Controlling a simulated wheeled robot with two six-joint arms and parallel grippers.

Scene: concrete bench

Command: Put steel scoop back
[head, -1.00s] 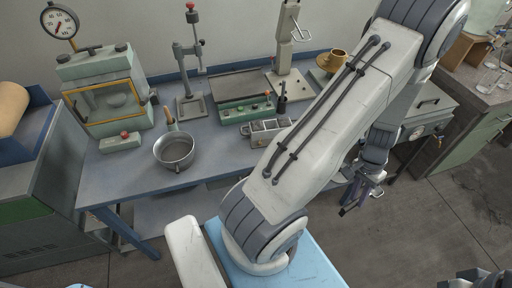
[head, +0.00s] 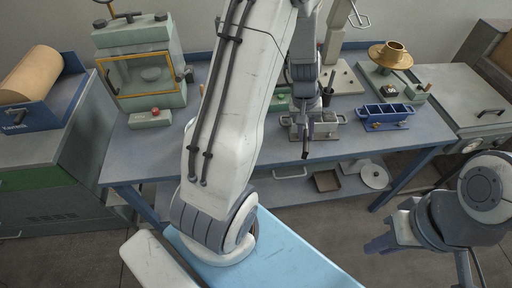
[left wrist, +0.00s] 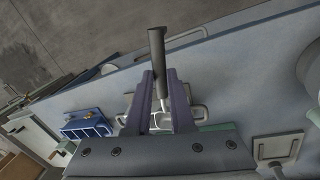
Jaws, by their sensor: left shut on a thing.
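My left gripper (head: 308,128) is over the front of the bench, at the grey steel mould in the head view. In the left wrist view, its two purple fingers (left wrist: 163,100) are shut on the steel scoop (left wrist: 157,52). The scoop's dark handle sticks out past the fingertips, and a thin bright metal part shows between the fingers. The dark handle end (head: 305,150) also shows below the gripper in the head view. I cannot make out the scoop's bowl. My right gripper (head: 385,240) hangs low at the right, away from the bench; its finger gap is unclear.
The grey mould (head: 328,130) and a blue three-part mould (head: 388,122) stand near the bench's front edge. A brass piece (head: 391,56) is behind. My left arm hides the bench middle. A shelf below holds a dark tray (head: 327,181).

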